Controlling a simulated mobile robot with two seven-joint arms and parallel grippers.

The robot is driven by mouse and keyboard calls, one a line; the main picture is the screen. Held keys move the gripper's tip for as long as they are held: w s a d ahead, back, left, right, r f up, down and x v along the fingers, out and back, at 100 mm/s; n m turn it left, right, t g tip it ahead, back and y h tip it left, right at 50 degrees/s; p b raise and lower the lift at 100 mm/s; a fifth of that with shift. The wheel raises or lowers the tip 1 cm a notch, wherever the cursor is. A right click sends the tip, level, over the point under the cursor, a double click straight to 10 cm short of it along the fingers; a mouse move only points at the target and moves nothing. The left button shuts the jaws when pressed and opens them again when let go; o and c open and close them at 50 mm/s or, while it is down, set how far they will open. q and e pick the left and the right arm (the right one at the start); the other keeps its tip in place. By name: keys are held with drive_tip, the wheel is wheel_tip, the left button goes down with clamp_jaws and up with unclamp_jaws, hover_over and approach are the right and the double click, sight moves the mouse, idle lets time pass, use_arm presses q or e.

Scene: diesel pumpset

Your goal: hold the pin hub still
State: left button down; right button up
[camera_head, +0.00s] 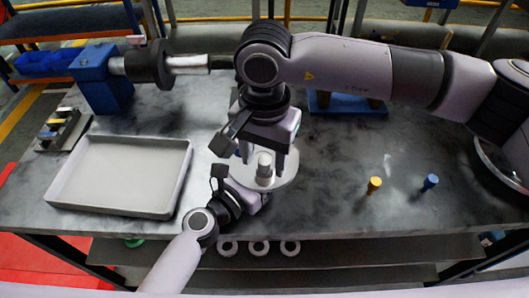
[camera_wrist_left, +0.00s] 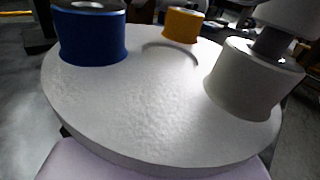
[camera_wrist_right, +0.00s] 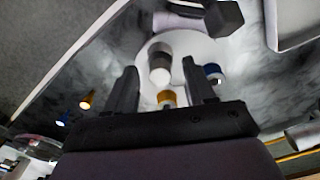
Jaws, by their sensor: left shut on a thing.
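The pin hub (camera_head: 288,176) is a round white disc on the table's front middle. In the left wrist view its disc (camera_wrist_left: 130,110) carries a blue boss (camera_wrist_left: 90,35), a yellow boss (camera_wrist_left: 183,24) and a white boss (camera_wrist_left: 240,82). A grey-and-white pin (camera_wrist_left: 272,42) stands at the white boss. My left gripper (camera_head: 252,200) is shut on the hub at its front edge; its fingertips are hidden. My right gripper (camera_head: 262,158) points down over the hub, open, its fingers (camera_wrist_right: 160,68) apart on either side of the pin.
A yellow pin (camera_head: 374,185) and a blue pin (camera_head: 430,182) stand on the table to the right. An empty pale tray (camera_head: 180,180) lies at the left. A blue block with a shaft (camera_head: 98,75) stands behind it. Several white rings (camera_head: 259,248) sit on a lower shelf.

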sight(265, 160)
wheel_tip(265, 160, up, 12)
idle(0.6)
use_arm(q)
drive_tip(key=shift+c, duration=0.3)
unclamp_jaws()
